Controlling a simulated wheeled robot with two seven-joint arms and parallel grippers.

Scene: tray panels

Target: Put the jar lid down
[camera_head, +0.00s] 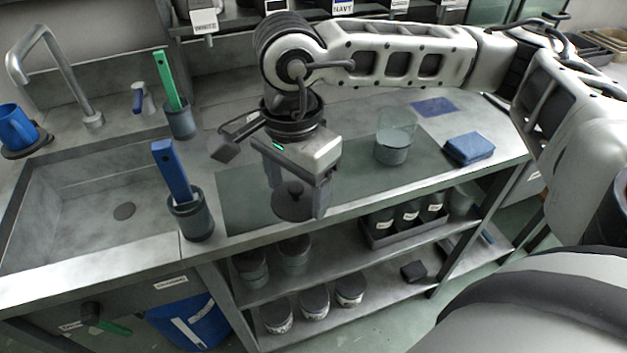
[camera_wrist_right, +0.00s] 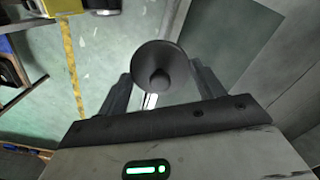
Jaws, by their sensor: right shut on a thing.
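The dark grey round jar lid (camera_head: 292,207) with a small knob is between the fingers of my right gripper (camera_head: 296,188), which is shut on it. In the right wrist view the lid (camera_wrist_right: 160,62) sits between the two fingertips of the right gripper (camera_wrist_right: 162,84), its knob facing the camera. In the head view the lid appears over the front part of the dark mat (camera_head: 345,182). I cannot tell how high it is above the mat. A clear jar (camera_head: 394,150) with grey contents stands uncovered on the mat, right of the gripper. My left gripper is out of view.
A dark cup (camera_head: 190,217) holding a blue-handled tool stands left of the mat, beside the sink (camera_head: 110,205). Lidded jars (camera_head: 350,289) stand on shelves below. The mat between lid and jar looks clear.

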